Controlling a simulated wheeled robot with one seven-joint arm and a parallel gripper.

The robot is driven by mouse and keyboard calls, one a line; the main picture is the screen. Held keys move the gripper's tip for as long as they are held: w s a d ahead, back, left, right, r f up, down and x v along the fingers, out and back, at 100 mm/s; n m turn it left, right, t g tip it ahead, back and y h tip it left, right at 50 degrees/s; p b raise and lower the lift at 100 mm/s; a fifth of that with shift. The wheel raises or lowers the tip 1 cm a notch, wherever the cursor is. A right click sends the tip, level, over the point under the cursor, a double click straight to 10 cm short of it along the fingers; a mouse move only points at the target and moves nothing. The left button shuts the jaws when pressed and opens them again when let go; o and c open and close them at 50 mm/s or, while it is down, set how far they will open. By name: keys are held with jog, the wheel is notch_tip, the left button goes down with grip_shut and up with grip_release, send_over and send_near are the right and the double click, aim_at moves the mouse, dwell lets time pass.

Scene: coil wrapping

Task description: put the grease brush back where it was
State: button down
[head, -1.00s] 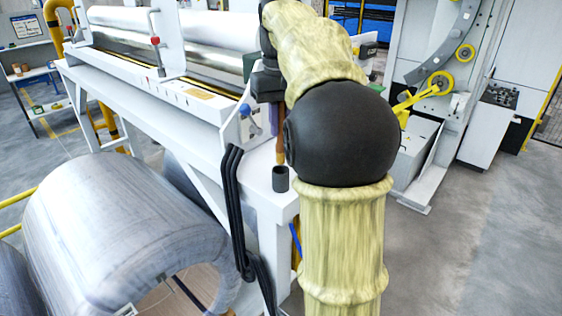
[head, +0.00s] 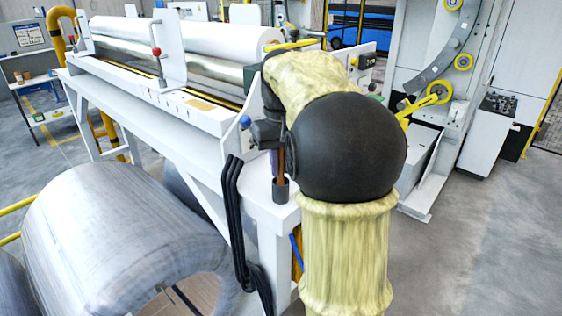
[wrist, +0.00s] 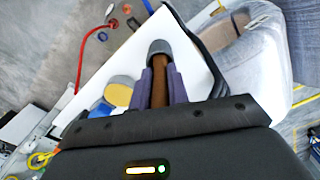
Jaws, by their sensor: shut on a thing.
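The grease brush, of which the brown handle (head: 281,163) shows, is upright at the near corner of the white machine frame. Its lower end is in the dark grey cup (head: 280,190); the bristles are hidden. My gripper (head: 276,162) is shut on the handle just above the cup, partly hidden by my arm. In the wrist view the purple fingers of my gripper (wrist: 161,85) lie on both sides of the brown handle (wrist: 160,93), and the handle runs into the mouth of the cup (wrist: 159,47).
A blue-knobbed lever (head: 245,121) stands left of my gripper. A round yellow-topped thing (wrist: 118,95) is beside the cup in the wrist view. Black cables (head: 234,200) hang at the frame corner. A large steel coil (head: 115,230) lies at the lower left.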

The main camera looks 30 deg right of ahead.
jog(key=shift+f, duration=0.2)
jog(key=c, duration=1.3)
grip_release()
jog(key=shift+c, duration=0.2)
jog(key=shift+r, duration=0.15)
notch_tip(320, 180, up, 12)
jog(key=shift+r, duration=0.1)
